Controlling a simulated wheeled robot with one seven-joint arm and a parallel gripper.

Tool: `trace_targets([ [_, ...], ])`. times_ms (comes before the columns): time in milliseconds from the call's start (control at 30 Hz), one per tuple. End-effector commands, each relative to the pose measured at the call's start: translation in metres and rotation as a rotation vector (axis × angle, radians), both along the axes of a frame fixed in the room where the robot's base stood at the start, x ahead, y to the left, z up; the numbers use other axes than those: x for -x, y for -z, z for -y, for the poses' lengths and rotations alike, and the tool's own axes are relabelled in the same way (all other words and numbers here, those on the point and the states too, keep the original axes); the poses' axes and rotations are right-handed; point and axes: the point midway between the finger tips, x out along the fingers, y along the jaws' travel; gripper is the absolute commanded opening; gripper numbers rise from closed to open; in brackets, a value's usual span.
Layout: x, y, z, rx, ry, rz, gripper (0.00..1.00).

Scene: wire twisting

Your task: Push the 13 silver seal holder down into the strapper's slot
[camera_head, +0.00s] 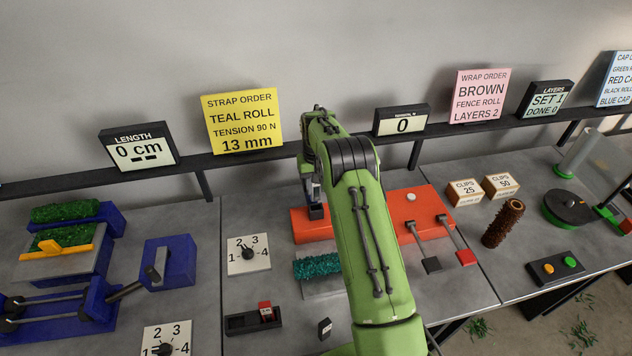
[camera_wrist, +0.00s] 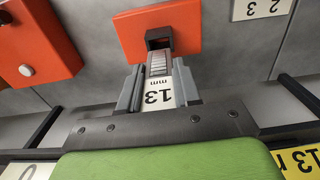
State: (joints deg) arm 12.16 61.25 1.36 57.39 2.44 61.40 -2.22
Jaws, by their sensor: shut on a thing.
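The 13 silver seal holder (camera_wrist: 158,66) is a ridged silver stack with a white "13 mm" label. My gripper (camera_wrist: 157,88) is shut on it, with a grey finger on each side of the label. The far end of the holder is at the dark slot (camera_wrist: 158,36) in the orange strapper block (camera_wrist: 185,22); I cannot tell how far in it reaches. In the head view, my gripper (camera_head: 316,208) is over the left part of the orange strapper (camera_head: 312,229), and my arm hides the strapper's middle. The holder is not clear there.
The strapper's right part (camera_head: 398,207) has a white button and levers with dark and red ends. A teal roll (camera_head: 317,266) lies in front. A dark tray (camera_head: 240,323) with a red piece and a small black block (camera_head: 325,327) stand nearer. A dial (camera_head: 248,254) is left.

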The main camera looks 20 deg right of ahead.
Motion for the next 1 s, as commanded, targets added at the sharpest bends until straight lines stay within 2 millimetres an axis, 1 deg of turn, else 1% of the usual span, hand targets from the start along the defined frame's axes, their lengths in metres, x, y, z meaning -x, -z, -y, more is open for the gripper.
trace_targets([
  [33, 0.000, 0.011, 0.000, 0.000, 0.000, 0.000, 0.00],
  [133, 0.000, 0.022, 0.000, 0.000, 0.000, 0.001, 0.00],
  [233, 0.000, 0.028, 0.000, 0.000, 0.000, 0.001, 0.00],
  [1000, 0.000, 0.027, 0.000, 0.000, 0.001, 0.001, 0.00],
])
